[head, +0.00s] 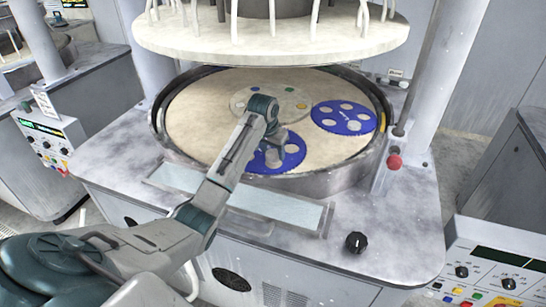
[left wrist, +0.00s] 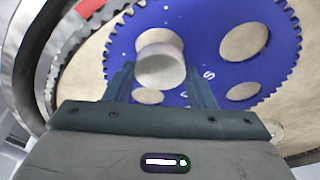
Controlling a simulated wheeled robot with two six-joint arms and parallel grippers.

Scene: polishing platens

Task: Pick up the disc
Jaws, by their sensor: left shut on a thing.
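A pale round disc (left wrist: 160,68) shows between the two fingers of my left gripper (left wrist: 160,76) in the left wrist view. The gripper is shut on it. Behind it is a blue toothed carrier (left wrist: 195,20) with round holes; a pale round shape shows just beyond the disc. I cannot tell how far the disc is above the carrier. In the head view my left gripper (head: 275,157) is over the front blue carrier (head: 294,151) and hides part of it, and the disc is hard to make out there. My right gripper is not in view.
The carriers lie on a beige platen (head: 200,120) inside a metal rim (head: 330,182). A second blue carrier (head: 343,117) is at right. A pale carrier with coloured spots (head: 290,100) is behind. A large upper plate (head: 270,40) hangs above. A red knob (head: 394,162) stands at right.

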